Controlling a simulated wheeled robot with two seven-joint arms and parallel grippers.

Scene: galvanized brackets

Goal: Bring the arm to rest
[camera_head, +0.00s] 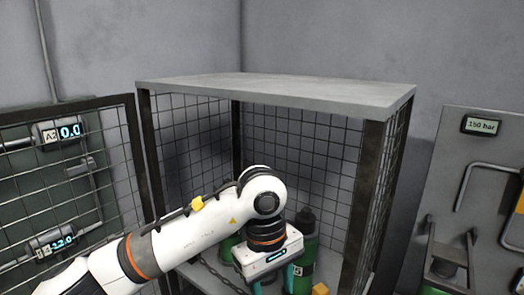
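My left arm (185,238) comes in from the lower left and reaches across the front of a mesh cage (270,92). Its wrist bends down, and the white body of my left gripper (268,258) hangs in front of a green cylinder (305,243). The fingertips are at or below the bottom edge of the view, so I cannot tell whether they are open or shut, or whether they hold anything. My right gripper is not in view.
The cage has a flat grey top, dark posts and mesh walls. A chain (222,277) hangs low behind my arm. A mesh door or panel (95,102) stands at left, before gauges. A grey panel (470,137) with a "150 bar" display and pipes stands at right.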

